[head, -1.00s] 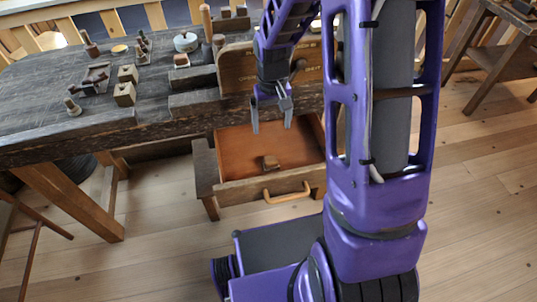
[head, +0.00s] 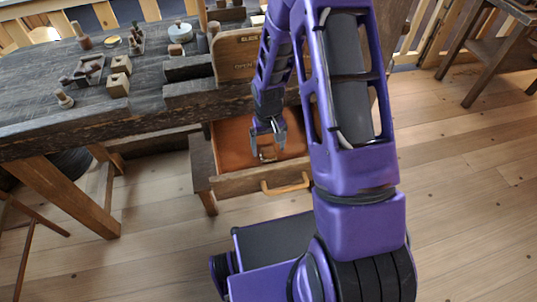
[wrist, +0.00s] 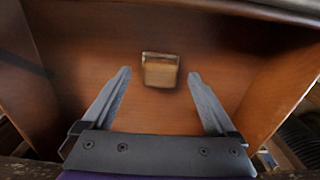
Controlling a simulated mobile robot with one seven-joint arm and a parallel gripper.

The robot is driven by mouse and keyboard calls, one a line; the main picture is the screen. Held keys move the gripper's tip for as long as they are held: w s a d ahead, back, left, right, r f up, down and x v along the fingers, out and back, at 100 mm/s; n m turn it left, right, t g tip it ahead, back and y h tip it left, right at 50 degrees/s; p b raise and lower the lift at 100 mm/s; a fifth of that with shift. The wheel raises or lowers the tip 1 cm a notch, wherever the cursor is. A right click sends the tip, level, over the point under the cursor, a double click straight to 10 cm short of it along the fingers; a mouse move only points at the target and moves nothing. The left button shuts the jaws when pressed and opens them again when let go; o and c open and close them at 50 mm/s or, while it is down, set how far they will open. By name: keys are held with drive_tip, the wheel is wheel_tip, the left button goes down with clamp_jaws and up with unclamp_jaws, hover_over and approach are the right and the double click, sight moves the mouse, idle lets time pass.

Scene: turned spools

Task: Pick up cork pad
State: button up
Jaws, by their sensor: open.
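The cork pad (wrist: 161,72) is a small tan-brown block lying on the floor of the open drawer (wrist: 150,115). In the wrist view it is slightly blurred and sits ahead of my fingertips, between their lines, apart from both. In the head view the pad (head: 268,153) is mostly hidden behind my fingers. My gripper (wrist: 160,75) is open and empty, its two grey fingers spread. In the head view my gripper (head: 268,150) is over the drawer, pointing down into it.
The drawer's front with a wooden handle (head: 286,184) and its side walls surround the pad. The dark workbench (head: 140,110) above holds wooden blocks (head: 118,84), spools and a wooden board (head: 235,62).

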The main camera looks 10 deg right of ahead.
sight(268, 150)
drive_tip(key=shift+f, duration=0.85)
drive_tip(key=shift+c, duration=0.3)
drive_tip(key=c, duration=1.3)
drive_tip(key=shift+o, duration=0.2)
drive_tip(key=shift+r, duration=0.1)
wheel_tip(268, 150, up, 10)
drive_tip(key=shift+f+p, duration=0.1)
drive_tip(key=shift+p, duration=0.65)
